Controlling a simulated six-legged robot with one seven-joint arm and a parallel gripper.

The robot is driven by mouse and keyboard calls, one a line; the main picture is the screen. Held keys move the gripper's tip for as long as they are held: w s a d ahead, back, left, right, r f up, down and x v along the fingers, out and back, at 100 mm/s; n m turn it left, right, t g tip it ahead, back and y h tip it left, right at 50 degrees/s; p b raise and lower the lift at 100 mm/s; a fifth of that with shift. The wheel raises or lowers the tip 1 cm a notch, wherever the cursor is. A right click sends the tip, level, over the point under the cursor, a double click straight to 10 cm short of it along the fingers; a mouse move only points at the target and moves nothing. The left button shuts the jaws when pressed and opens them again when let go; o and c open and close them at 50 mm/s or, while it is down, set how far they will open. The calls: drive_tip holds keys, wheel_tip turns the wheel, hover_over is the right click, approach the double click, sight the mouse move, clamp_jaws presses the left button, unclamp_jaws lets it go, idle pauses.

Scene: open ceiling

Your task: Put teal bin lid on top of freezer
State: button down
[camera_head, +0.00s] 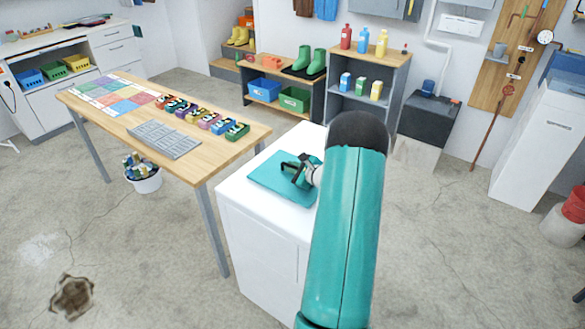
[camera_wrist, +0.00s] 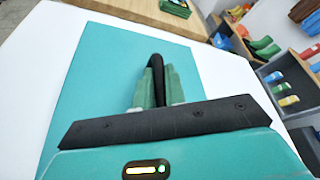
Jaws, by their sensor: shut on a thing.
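The teal bin lid (camera_head: 270,180) is a flat teal panel with a dark loop handle. It is over the white top of the freezer (camera_head: 262,254), the white box in the middle of the head view. The lid also fills much of the wrist view (camera_wrist: 105,75), with the white top (camera_wrist: 38,45) around it. My gripper (camera_head: 300,172) is shut on the lid's black handle (camera_wrist: 156,75). The lid looks flat and appears to lie on the freezer top, but I cannot tell whether it fully touches. My teal arm hides the freezer's right side.
A wooden table (camera_head: 205,160) with a colored chart, a grey tray and several small colored items stands close on the left. A white bucket (camera_head: 145,181) is under it. Shelves (camera_head: 365,90) with bottles stand behind. The floor at front left is clear apart from a brown patch (camera_head: 72,296).

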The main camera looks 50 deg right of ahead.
drive_tip(key=shift+f, duration=0.1)
drive_tip(key=c, duration=1.5)
unclamp_jaws()
drive_tip(key=shift+o, duration=0.2)
